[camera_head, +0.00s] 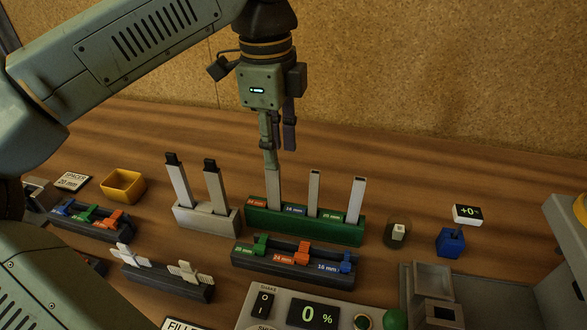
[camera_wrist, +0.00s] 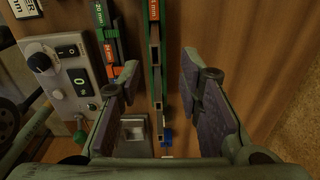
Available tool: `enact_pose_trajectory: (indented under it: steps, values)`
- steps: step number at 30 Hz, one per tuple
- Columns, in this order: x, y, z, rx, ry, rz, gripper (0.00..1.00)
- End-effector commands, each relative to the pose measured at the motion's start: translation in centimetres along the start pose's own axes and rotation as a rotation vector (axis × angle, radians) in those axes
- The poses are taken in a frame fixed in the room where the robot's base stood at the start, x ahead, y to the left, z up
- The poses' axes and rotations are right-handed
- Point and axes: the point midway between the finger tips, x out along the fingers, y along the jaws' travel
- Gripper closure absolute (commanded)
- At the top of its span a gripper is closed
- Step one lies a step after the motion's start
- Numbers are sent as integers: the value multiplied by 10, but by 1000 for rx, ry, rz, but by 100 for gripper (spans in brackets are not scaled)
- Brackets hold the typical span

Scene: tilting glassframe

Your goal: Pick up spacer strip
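Three upright grey spacer strips stand in a green rack (camera_head: 300,228): a left strip (camera_head: 274,188) by a red label, a middle strip (camera_head: 314,195) by a blue label and a right strip (camera_head: 356,200) by a green label. My gripper (camera_head: 279,148) points down above the rack's left end, its near finger overlapping the left strip's top in the head view. In the wrist view my gripper (camera_wrist: 160,72) is open, fingers wide apart either side of the line of the green rack (camera_wrist: 148,72). I cannot tell whether the strip top is between the fingertips.
A grey rack (camera_head: 210,224) with two black-topped strips stands left of the green rack. A dark clip rack (camera_head: 300,270) and a control box (camera_head: 283,304) lie in front. A yellow bin (camera_head: 123,186) is at the left, a blue gauge (camera_head: 450,242) at the right. A cork wall is behind.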

Motion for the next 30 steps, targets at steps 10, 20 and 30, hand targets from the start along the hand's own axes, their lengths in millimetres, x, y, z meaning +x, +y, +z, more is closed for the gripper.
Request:
enact_pose_trajectory:
  steps: [10, 20, 30]
  values:
    - [44, 5, 12, -53, -40, 30, 68]
    - [73, 6, 11, -50, -38, 29, 68]
    - [110, 7, 12, -50, -39, 27, 68]
